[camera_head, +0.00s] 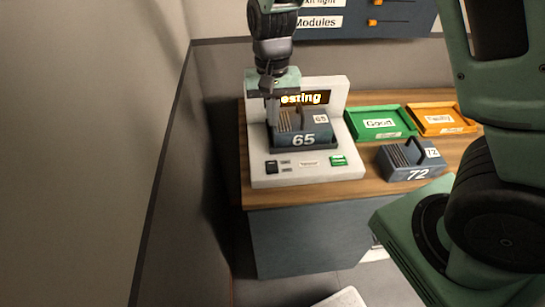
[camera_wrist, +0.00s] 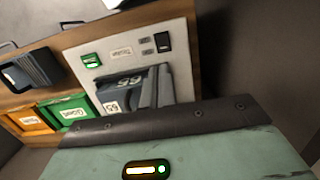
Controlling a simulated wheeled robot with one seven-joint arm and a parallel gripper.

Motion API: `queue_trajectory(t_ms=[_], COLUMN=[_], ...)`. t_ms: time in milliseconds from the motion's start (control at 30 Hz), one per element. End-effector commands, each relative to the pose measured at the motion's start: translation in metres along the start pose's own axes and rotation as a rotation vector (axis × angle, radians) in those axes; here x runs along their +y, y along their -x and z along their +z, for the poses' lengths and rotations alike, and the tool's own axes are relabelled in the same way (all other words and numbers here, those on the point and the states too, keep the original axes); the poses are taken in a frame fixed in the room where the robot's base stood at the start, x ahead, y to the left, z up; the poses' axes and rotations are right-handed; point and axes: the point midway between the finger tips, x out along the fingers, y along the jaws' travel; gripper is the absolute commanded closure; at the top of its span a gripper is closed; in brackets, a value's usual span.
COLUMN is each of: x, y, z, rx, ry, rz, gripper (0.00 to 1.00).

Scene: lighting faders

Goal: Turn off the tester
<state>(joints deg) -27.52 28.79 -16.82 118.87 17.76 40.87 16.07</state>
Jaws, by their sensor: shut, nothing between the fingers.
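The white tester (camera_head: 262,178) stands on the wooden bench, its lit display (camera_head: 305,98) reading "esting" with its left end hidden by my gripper. A grey module marked 65 (camera_head: 303,140) sits in its dark cradle. On the tester's front strip are a black rocker switch (camera_head: 271,167) at the left and a green button (camera_head: 339,160) at the right. The wrist view also shows the switch (camera_wrist: 163,42), the green button (camera_wrist: 91,60) and the module (camera_wrist: 128,90). My gripper (camera_head: 271,118) points down, shut and empty, at the module's left side, behind the switch. Contact cannot be told.
A second module marked 72 (camera_head: 412,160) stands on the bench right of the tester. Behind it are a green Good tray (camera_head: 372,135) and an orange Faulty tray (camera_head: 432,129). A wall is close on the left. A dark panel with orange sliders (camera_head: 375,22) hangs above.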

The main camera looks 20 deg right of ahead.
Motion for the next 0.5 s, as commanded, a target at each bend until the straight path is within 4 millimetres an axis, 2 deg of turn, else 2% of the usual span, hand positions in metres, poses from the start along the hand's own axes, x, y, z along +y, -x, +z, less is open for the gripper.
queue_trajectory(t_ms=[167, 500], x=[0.001, 0.001], y=[-0.017, -0.085], z=[0.001, 0.001], rx=[-0.005, -0.006], ry=[-0.002, -0.002], rz=[0.003, 0.004], gripper=[1.00, 1.00])
